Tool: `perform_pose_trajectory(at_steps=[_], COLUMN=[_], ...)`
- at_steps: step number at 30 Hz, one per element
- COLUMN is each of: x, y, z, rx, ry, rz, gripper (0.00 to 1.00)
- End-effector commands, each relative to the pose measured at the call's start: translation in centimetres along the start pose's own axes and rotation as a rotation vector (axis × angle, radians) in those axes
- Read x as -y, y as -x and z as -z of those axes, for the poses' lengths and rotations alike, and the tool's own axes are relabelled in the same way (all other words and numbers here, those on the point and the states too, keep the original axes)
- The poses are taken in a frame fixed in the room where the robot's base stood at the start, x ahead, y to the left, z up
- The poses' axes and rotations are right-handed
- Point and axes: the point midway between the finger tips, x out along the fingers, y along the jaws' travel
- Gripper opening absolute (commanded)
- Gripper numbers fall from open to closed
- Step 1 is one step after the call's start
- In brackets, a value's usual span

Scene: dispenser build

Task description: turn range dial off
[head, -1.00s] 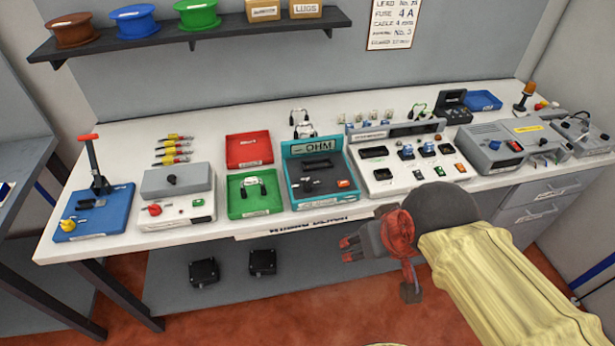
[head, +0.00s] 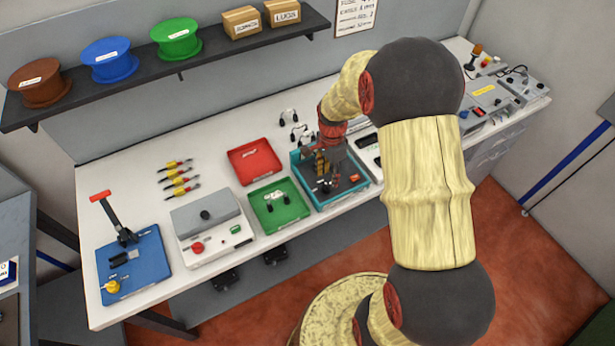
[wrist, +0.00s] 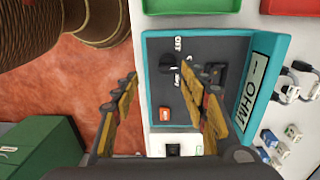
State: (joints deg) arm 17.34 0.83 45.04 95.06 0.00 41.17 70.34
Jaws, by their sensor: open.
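The teal-framed ohm tester (head: 345,197) sits on the bench; its dark face (wrist: 215,52) and OHM sign (wrist: 248,84) show in the wrist view. A round black dial (wrist: 168,62) with small white lettering beside it is on that face. An orange switch (wrist: 165,114) is on the same face. My gripper (head: 330,168) is over the tester in the head view and covers part of it. In the wrist view my gripper (wrist: 159,82) is open and empty, its two fingers apart on either side of the dial's line. I cannot tell its height above the dial or the dial's exact setting.
A green tray (head: 277,207) stands left of the tester, with a red tray (head: 254,162) behind it. A grey-lidded unit (head: 208,222) and a blue-based lever press (head: 132,262) are farther left. A shelf with spools (head: 112,62) hangs above. My arm hides much of the bench's right part.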

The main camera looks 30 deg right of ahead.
Motion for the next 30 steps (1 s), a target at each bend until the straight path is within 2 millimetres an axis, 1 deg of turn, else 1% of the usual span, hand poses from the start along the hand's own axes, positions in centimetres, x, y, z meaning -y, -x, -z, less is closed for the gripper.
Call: perform_pose_trajectory(at_steps=[1,4,6,10,14,21,25,30], x=[0.9,1.1,1.2,1.2,1.2,1.3,1.4,1.4], y=[0.5,0.5,0.5,0.0,-1.6,-5.2,-6.5,-7.2], z=[0.3,0.4,0.4,0.4,0.4,0.4,0.5,0.5], rx=[-0.007,-0.008,-0.008,-0.007,-0.007,-0.007,-0.007,-0.008], ry=[-0.072,-0.188,-0.238,-0.271,-0.272,-0.270,-0.270,-0.269], rz=[0.022,0.031,0.035,0.035,0.032,0.033,0.034,0.036], gripper=[0.44,0.44,0.44,0.44,0.44,0.44,0.44,0.44])
